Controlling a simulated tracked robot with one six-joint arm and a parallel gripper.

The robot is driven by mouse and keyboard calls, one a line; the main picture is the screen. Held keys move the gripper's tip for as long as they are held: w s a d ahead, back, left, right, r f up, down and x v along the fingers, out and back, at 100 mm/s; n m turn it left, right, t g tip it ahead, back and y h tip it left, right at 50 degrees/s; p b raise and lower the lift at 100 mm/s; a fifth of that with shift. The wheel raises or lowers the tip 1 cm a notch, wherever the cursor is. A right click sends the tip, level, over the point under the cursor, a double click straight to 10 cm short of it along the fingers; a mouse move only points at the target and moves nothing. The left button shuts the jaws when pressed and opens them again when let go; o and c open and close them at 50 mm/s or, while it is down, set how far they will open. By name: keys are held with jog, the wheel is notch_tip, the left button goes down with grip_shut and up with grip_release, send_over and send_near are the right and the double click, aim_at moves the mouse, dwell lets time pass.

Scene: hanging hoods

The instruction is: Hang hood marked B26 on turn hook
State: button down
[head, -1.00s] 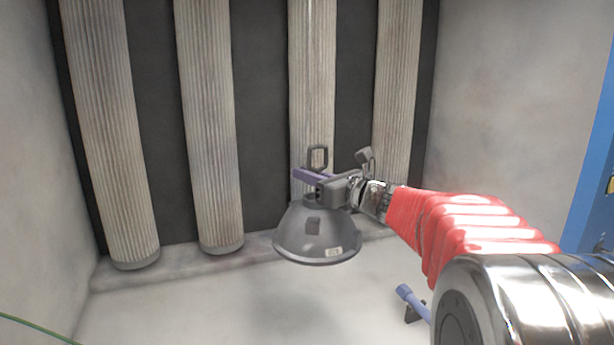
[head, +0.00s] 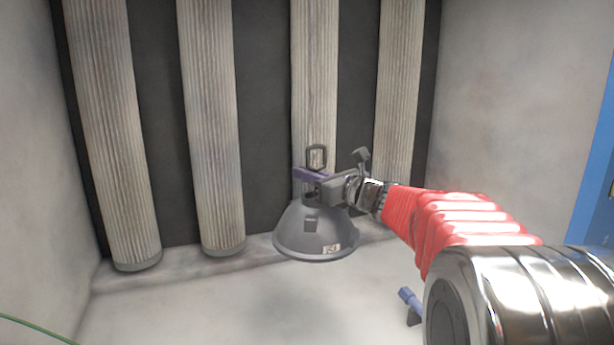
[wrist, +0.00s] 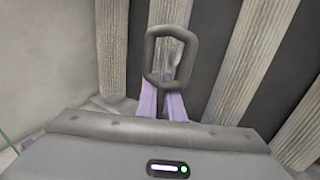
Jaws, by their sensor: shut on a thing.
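A dark grey bell-shaped hood (head: 315,230) hangs from my gripper (head: 308,175) in the middle of the head view. My gripper's purple fingers are shut on the hood's top just below the loop. In the wrist view the loop (wrist: 168,55) rises above the purple fingers (wrist: 163,102), and the hood's body is hidden. The turn hook is not seen in either view.
Several ribbed pale columns (head: 212,130) stand against a dark panel behind the hood, above a low ledge. A blue object (head: 410,302) lies on the floor at lower right. A green cable (head: 35,328) shows at lower left. A blue edge (head: 595,180) is at far right.

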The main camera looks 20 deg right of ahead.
jog(key=shift+w, duration=1.5)
jog(key=shift+f, duration=1.3)
dwell(1.0)
jog(key=c, duration=1.8)
grip_release()
jog(key=shift+f, duration=0.1)
